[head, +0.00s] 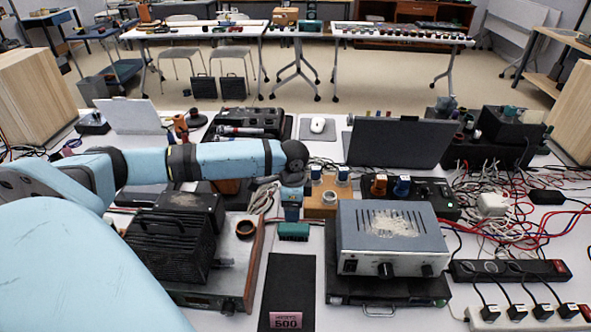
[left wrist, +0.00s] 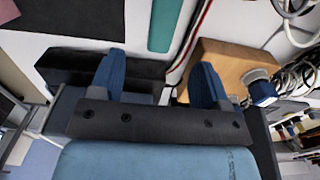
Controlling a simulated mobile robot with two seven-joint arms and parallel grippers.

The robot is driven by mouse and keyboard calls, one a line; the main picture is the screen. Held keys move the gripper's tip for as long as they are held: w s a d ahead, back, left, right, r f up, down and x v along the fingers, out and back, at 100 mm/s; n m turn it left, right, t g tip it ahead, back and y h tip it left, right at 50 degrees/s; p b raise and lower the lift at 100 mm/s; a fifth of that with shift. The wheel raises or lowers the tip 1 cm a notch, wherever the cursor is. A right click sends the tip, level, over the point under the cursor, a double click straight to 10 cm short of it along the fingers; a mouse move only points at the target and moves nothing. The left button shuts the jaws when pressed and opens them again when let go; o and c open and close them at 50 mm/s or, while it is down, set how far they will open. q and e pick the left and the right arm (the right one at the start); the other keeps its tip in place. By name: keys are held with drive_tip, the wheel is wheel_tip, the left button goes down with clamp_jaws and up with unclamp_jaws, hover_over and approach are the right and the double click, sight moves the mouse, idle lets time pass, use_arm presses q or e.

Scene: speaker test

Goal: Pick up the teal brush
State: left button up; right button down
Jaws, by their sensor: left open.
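The teal brush (head: 293,231) lies on the white table in the head view, between the device on the wooden base and the grey metal box. It shows as a teal strip (left wrist: 165,25) at the top of the left wrist view, beyond my fingertips and partly cut off by the frame. My left gripper (head: 291,213) points down just behind and above the brush in the head view. In the left wrist view my left gripper (left wrist: 161,60) has its two blue fingers spread apart with nothing between them. The right gripper is in neither view.
A wooden block (head: 318,209) with knobs stands right beside my left gripper. The grey metal box (head: 388,232) is to the right, and a black device (head: 165,250) to the left. A black strip (head: 291,275) lies in front. Cables crowd the right side.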

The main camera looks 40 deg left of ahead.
sight(294, 227)
use_arm(q)
drive_tip(key=f, duration=0.5)
drive_tip(key=f+b, duration=0.1)
drive_tip(key=f, duration=0.5)
drive_tip(key=shift+w+a, duration=0.15)
drive_tip(key=shift+w, duration=0.05)
drive_tip(key=c, duration=1)
